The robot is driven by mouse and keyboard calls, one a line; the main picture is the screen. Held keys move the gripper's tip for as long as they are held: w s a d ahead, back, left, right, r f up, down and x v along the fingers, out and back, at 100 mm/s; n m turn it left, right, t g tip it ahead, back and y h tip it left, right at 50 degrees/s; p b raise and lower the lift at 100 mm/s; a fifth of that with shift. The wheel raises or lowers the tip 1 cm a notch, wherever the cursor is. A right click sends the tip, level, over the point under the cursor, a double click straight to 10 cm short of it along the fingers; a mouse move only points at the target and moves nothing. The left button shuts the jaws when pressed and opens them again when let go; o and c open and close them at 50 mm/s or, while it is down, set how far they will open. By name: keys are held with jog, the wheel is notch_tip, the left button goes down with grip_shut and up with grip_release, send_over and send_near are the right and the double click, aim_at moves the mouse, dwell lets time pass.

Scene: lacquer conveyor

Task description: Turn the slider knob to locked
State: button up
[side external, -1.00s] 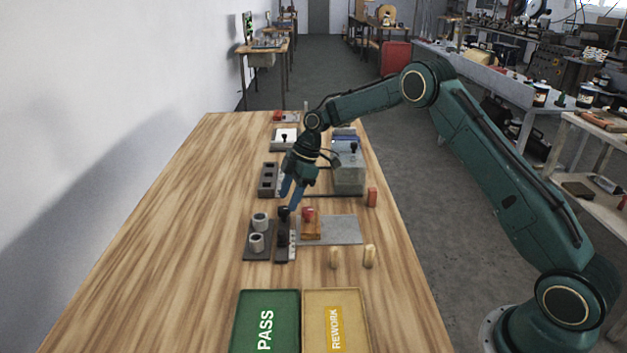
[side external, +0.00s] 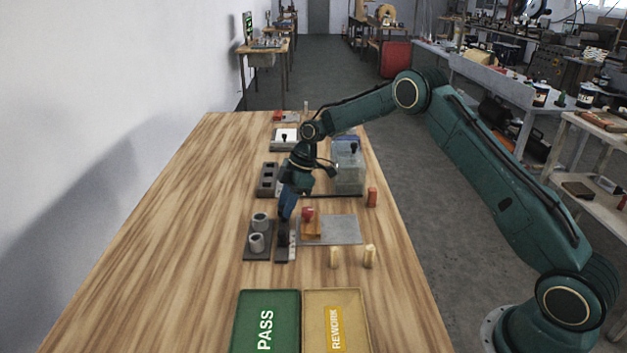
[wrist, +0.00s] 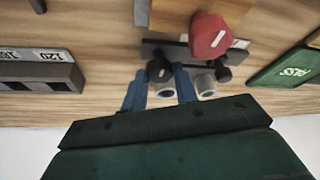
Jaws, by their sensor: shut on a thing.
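The slider is a narrow dark strip (side external: 282,243) with a pale marked edge, beside a grey plate holding two cylinders. A black round knob (wrist: 160,69) shows between my fingertips in the wrist view. In the side view my fingers hide that knob. My gripper (side external: 286,216) points down at the far end of the dark strip. In the wrist view my gripper (wrist: 160,77) has its blue fingers on both sides of the knob and is shut on it. I cannot read any locked mark.
A red-topped wooden block (side external: 311,228) stands close on the right, on a grey plate (side external: 343,231). Two grey cylinders (side external: 257,242) stand close on the left. A green PASS tray (side external: 266,320) and a yellow REWORK tray (side external: 350,320) lie nearer. The table's left side is clear.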

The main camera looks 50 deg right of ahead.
jog(key=shift+m, duration=0.4)
jog(key=m+t, duration=0.1)
jog(key=m, duration=0.2)
jog(key=shift+s+a+h, duration=0.15)
jog(key=shift+h, duration=0.25)
jog(key=m+t+h, duration=0.1)
jog(key=m, duration=0.3)
jog(key=shift+s+a+m, duration=0.1)
jog(key=shift+a+m, duration=0.05)
jog(key=shift+m, duration=0.25)
jog(key=m+h, duration=0.1)
jog(key=m, duration=0.1)
jog(key=m+h, duration=0.1)
jog(key=m, duration=0.1)
jog(key=shift+a+m+t, duration=0.2)
jog(key=shift+m+t, duration=0.1)
jog(key=shift+t, duration=0.1)
jog(key=m+h, duration=0.1)
jog(key=m, duration=0.3)
jog(key=shift+a+h, duration=0.15)
jog(key=shift+h, duration=0.25)
jog(key=shift+m, duration=0.4)
jog(key=o, duration=1)
